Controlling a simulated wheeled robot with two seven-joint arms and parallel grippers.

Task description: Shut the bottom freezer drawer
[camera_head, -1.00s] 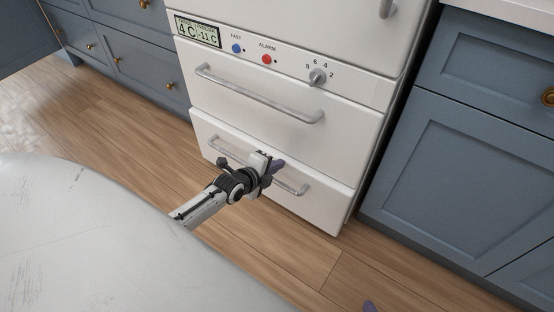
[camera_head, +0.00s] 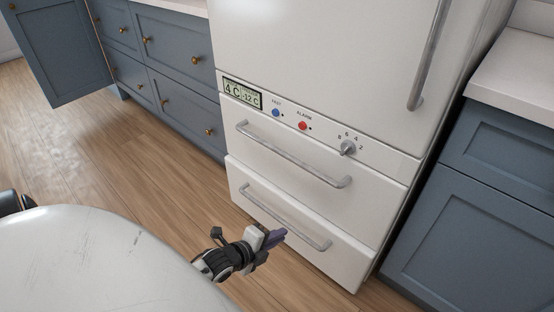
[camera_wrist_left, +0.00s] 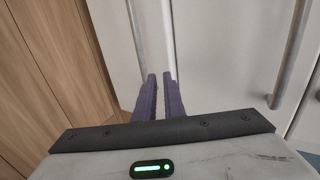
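The bottom freezer drawer (camera_head: 243,178) is the lowest white front of the fridge in the head view. My left gripper (camera_head: 280,236) is in front of this drawer, below the handle's middle in the picture, and holds nothing. My right gripper is not in view.
The upper freezer drawer (camera_head: 330,200) sits above, under a panel with a display (camera_head: 242,94) and a knob (camera_head: 348,148). Blue cabinets stand left (camera_head: 180,100) and right (camera_head: 470,235). A blue door (camera_head: 62,50) stands open at far left. Wooden floor (camera_head: 130,165) is clear there.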

